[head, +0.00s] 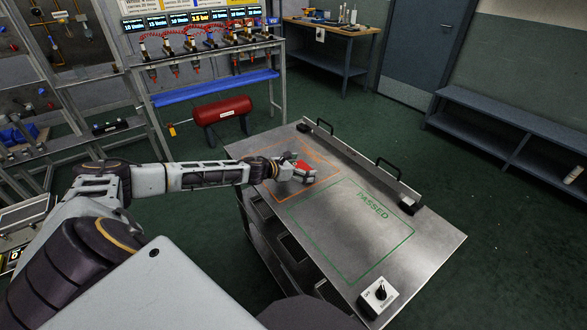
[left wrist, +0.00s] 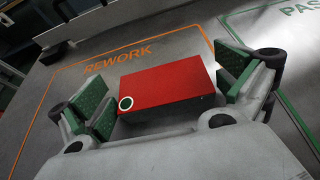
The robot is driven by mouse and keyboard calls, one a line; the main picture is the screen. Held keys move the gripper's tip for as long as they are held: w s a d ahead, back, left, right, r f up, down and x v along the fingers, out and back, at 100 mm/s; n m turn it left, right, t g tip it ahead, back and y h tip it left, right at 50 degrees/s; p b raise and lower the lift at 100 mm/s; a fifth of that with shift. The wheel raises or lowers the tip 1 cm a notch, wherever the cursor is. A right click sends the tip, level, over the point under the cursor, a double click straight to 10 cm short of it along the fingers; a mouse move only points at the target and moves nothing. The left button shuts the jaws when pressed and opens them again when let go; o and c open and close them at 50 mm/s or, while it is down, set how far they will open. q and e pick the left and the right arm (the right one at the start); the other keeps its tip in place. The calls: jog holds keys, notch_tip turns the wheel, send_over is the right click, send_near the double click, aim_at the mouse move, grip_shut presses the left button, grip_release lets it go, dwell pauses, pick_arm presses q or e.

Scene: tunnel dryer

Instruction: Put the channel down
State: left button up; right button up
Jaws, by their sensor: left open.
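My left gripper (left wrist: 170,95) is open, with a green-padded finger at each end of the block. In the head view my left gripper (head: 300,171) is low over the far left part of the metal table (head: 432,262). My right gripper is not in view.
A green PASSED outline (head: 345,255) to the right is empty. A metal bar (head: 345,155) with black handles runs along the back edge. A switch box (head: 379,293) sits at the near right corner. A rack with a red tank (head: 221,110) stands behind.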

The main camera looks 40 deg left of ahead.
aim_at(304, 167)
pick_arm(q)
jog(key=shift+s+a+r, duration=0.1)
jog(key=shift+s+a, duration=0.05)
jog(key=shift+s, duration=0.25)
jog(key=shift+s+a+r+b, duration=0.25)
jog(key=shift+s+r+b, duration=0.1)
jog(key=shift+s, duration=0.25)
jog(key=shift+s+a+r, duration=0.1)
jog(key=shift+s+r, duration=0.05)
jog(key=shift+s, duration=0.35)
jog(key=shift+b+v, duration=0.4)
jog(key=shift+v, duration=0.35)
jog(key=shift+a, duration=0.1)
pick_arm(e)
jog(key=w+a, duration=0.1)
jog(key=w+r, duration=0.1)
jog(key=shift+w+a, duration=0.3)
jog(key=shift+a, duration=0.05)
pick_arm(q)
jog(key=shift+s, duration=0.15)
jog(key=shift+s+r, duration=0.1)
